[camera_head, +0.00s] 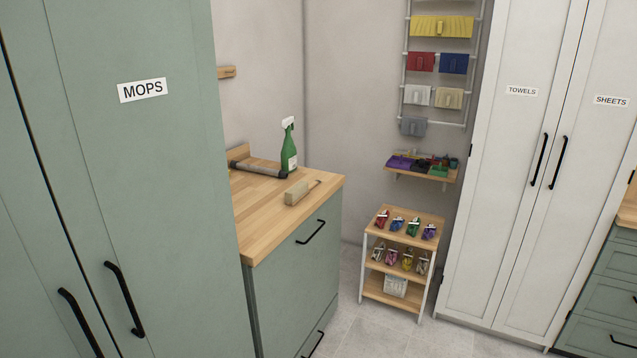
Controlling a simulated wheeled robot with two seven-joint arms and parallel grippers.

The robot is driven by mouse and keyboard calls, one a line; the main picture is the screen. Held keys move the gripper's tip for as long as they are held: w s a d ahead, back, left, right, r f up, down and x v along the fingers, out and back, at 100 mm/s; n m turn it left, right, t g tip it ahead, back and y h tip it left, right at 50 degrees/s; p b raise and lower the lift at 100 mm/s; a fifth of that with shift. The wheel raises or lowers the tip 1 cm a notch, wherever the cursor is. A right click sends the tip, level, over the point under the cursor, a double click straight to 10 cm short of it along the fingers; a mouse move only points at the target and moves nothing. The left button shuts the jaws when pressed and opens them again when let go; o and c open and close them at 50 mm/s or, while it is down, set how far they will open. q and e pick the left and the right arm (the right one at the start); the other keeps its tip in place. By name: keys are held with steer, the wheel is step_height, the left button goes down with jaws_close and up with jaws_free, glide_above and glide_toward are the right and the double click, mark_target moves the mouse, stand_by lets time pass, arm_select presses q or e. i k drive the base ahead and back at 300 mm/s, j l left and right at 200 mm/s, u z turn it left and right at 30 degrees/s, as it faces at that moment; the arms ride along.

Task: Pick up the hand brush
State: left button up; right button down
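A small pale wooden block-shaped item (297,192), which looks like the hand brush, lies on the wooden counter top (262,218) near its right edge. A thin part, perhaps its handle, extends to the right from it. Its bristles cannot be made out. Neither of my grippers is in view, and nothing touches the brush.
Behind the brush are a green spray bottle (289,150) and a grey roller-like item (259,169). A tall green MOPS cabinet (150,190) stands at left. A small shelf unit (400,258) and white cabinets (510,170) stand right. Floor (365,335) is clear in front.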

mark_target(296, 194)
steer(key=i+l, duration=0.25)
steer(key=i, duration=0.3)
steer(key=i+l, duration=0.2)
steer(key=i, duration=0.3)
steer(key=i+l, duration=0.25)
steer(key=i, duration=0.3)
